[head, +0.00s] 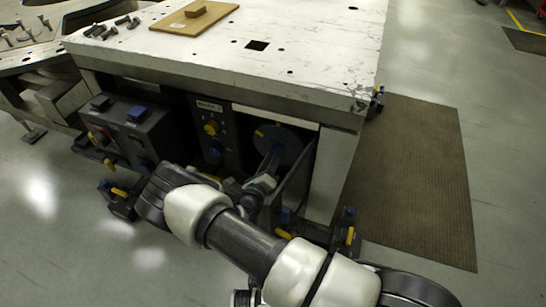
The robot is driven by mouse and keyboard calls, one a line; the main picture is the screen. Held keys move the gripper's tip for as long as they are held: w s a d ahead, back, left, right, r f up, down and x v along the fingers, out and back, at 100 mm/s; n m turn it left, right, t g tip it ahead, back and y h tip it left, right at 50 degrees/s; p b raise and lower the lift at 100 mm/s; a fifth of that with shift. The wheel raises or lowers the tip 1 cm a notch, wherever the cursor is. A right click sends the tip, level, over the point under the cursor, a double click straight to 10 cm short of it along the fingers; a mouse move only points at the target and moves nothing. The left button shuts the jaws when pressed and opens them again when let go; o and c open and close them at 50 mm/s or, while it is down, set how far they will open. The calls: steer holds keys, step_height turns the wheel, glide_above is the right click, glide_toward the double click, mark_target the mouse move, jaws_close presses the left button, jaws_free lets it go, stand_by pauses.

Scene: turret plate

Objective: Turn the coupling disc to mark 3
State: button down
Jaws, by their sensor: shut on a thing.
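The coupling disc (291,147) is a dark grey round plate in the open bay under the right part of the table, with a yellow mark at its upper left edge. My gripper (274,155) reaches up to the disc's face from the front left and is shut on it, near its middle. The fingers and my wrist hide the lower left of the disc and the exact part that is held. Numbers on the disc are too small to read.
The worn white table (300,50) stands above the bay. A wooden board (175,24) with a small block lies on top. A brown mat (415,170) lies right.

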steer(key=c, duration=1.2)
jaws_free()
steer(key=shift+o, duration=0.2)
steer(key=shift+s, duration=0.1)
steer(key=p+v, duration=0.2)
steer(key=v, duration=1.5)
steer(key=shift+s+p, duration=0.15)
steer(key=shift+p, duration=0.15)
steer(key=shift+r, duration=0.15)
